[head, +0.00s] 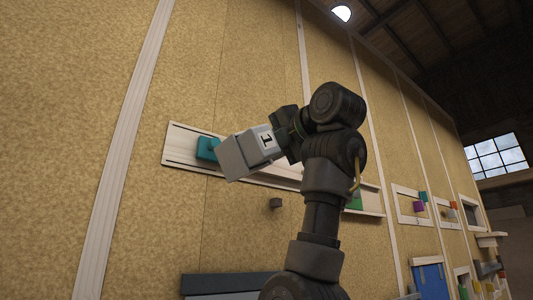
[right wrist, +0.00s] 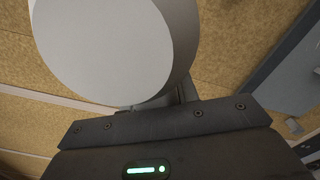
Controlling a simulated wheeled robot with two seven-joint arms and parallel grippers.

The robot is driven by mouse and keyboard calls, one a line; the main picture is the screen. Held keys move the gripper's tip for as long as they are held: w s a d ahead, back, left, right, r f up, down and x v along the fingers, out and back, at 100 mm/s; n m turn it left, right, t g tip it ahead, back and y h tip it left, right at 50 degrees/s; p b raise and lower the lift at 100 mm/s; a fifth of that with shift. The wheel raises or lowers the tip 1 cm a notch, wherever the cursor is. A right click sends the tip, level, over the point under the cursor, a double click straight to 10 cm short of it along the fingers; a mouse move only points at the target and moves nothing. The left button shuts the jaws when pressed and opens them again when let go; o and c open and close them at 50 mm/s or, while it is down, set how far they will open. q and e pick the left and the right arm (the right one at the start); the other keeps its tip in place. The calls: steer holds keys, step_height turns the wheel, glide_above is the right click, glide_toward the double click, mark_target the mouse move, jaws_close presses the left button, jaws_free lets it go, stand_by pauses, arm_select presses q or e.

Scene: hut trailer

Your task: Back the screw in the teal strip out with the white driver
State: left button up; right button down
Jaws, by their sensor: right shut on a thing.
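The teal strip (head: 206,149) sits at the left part of a long pale slotted board on the wall. The white driver (head: 245,155), a blocky light-grey body with a black mark, is held by my right gripper (head: 284,135). The driver's front end is close to the teal strip's right side; I cannot tell whether they touch. The screw is too small or hidden to make out. In the right wrist view the driver's round pale end (right wrist: 115,45) fills the top, above my gripper's dark body. My right fingertips are mostly hidden. My left gripper is out of view.
The pale board (head: 180,160) runs right behind my arm, with a green block (head: 355,202) near its right end. A grey shelf-like piece (head: 225,285) is lower down. Framed panels with coloured blocks (head: 419,206) lie farther right.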

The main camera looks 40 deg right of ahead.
steer(key=shift+s+d, duration=0.1)
steer(key=shift+d, duration=0.4)
steer(key=s+d, duration=0.1)
steer(key=d, duration=0.1)
steer(key=s+d+b, duration=0.1)
steer(key=d, duration=0.1)
steer(key=s+d, duration=0.1)
steer(key=d, duration=0.1)
steer(key=shift+s, duration=0.35)
